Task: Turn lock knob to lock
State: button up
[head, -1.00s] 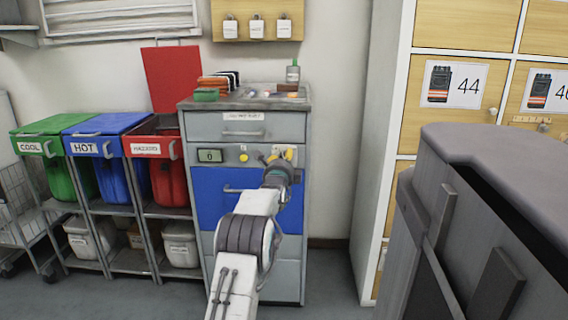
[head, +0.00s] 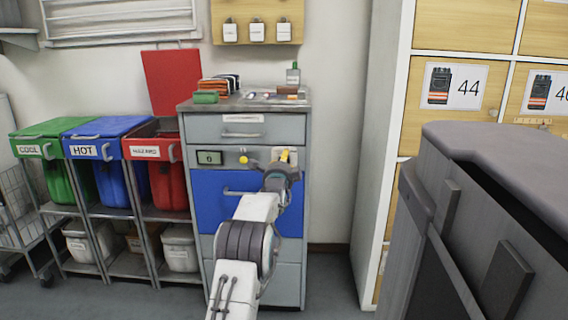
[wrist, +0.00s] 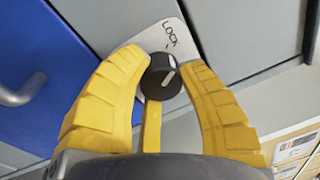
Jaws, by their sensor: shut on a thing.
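The lock knob (wrist: 160,78) is a round black knob with a white pointer mark, in the wrist view. It sits on a light plate (wrist: 172,38) printed LOCK, on the grey front of the cabinet. My gripper (wrist: 161,70) has yellow fingers on both sides of the knob and one below it, and is shut on it. In the head view my gripper (head: 284,158) is at the upper right of the cabinet front (head: 222,190) and hides the knob there; part of the plate (head: 292,153) shows behind the fingers.
A small display (head: 209,158) and a yellow button (head: 243,160) are left of the gripper. A blue door with a handle (head: 238,192) lies below. Green, blue and red bins (head: 158,150) stand at the left. A large grey body (head: 490,200) fills the right foreground.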

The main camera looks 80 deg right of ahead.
jog(key=shift+w+r, duration=0.3)
jog(key=shift+w, duration=0.05)
jog(key=o, duration=1)
jog(key=shift+w, duration=0.1)
jog(key=shift+c, duration=0.2)
jog(key=shift+o, duration=1.2)
jog(key=shift+f, duration=0.25)
jog(key=shift+s, duration=0.2)
jog(key=shift+a, duration=0.1)
jog(key=a, duration=1.1)
jog(key=shift+a+f, duration=0.25)
jog(key=shift+a, duration=0.15)
